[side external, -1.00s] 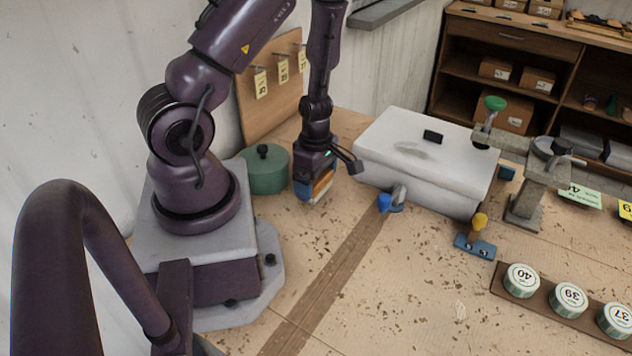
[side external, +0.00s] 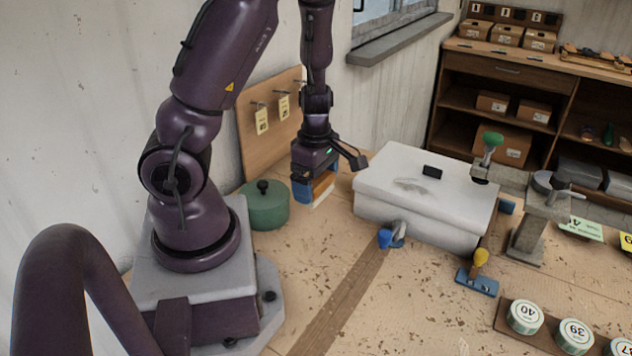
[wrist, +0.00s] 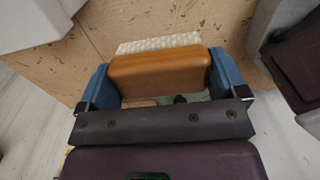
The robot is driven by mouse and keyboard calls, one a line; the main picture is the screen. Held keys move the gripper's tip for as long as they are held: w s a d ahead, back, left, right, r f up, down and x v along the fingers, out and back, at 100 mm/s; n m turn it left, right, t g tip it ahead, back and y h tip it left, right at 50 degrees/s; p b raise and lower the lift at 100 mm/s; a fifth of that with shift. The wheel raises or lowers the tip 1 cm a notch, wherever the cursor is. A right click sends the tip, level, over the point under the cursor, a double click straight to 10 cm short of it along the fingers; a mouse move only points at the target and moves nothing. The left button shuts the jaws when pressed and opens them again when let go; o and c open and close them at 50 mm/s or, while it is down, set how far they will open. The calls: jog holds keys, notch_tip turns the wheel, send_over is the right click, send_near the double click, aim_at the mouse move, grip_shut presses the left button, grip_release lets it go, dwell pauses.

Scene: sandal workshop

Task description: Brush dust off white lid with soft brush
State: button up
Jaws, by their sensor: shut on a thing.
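A white box with a white lid (side external: 400,178) stands on the workbench right of my gripper. A grey dust smudge (side external: 411,186) and a small black handle (side external: 432,172) show on its top. My gripper (side external: 315,187) is shut on the soft brush, left of the box and apart from it. The brush has an orange-brown wooden back (wrist: 160,74) between my two blue fingers in the wrist view. Its pale bristles (wrist: 158,43) stick out past the wood. The bristles (side external: 322,194) point down in the side view.
A green round pot (side external: 264,208) stands left of my gripper. A clamp with a green knob (side external: 488,150) is at the box's right edge. Wood scraps dot the bench (side external: 400,310).

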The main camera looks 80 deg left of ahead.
jog(key=shift+c, duration=0.6)
jog(key=shift+w+r, duration=0.1)
jog(key=shift+r, duration=0.25)
notch_tip(320, 180, up, 12)
jog(key=f, duration=0.1)
jog(key=w+a+r+m, duration=0.1)
jog(key=w+r+m, duration=0.45)
jog(key=w, duration=0.45)
jog(key=m, duration=1.3)
send_over(430, 189)
notch_tip(430, 189, down, 9)
jog(key=shift+n, duration=0.25)
jog(key=shift+f, duration=3.45)
jog(key=shift+f, duration=0.55)
